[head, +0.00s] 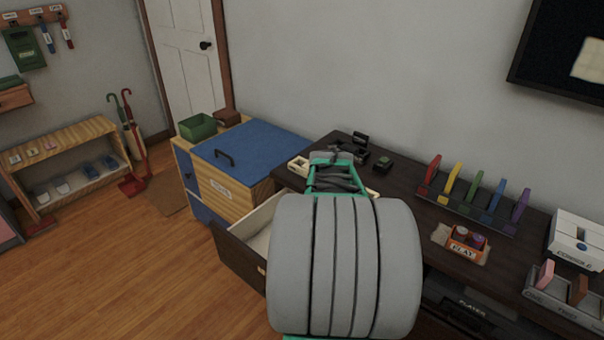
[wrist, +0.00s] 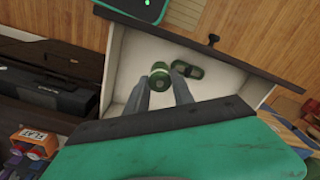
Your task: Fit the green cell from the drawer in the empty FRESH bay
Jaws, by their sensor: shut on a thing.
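The green cell (wrist: 160,76), a small cylinder with a pale band, is between the fingers of my gripper (wrist: 165,86) in the wrist view. My gripper is shut on it, inside or just above the open drawer (wrist: 222,82); I cannot tell the exact height. A flat green oval piece (wrist: 188,68) with a dark slot lies in the drawer, close right of the cell. In the head view the drawer (head: 262,222) is pulled out of the dark cabinet, and my arm hides my gripper and the cell. I cannot make out a FRESH label or its bay.
The dark cabinet top (head: 405,190) carries an orange FLAT box (head: 467,243) with reddish cells, a rack of coloured pieces (head: 470,196), and a small dark device (head: 382,164). A white console (head: 577,240) stands at right. A blue-topped chest (head: 250,158) adjoins the drawer's left side.

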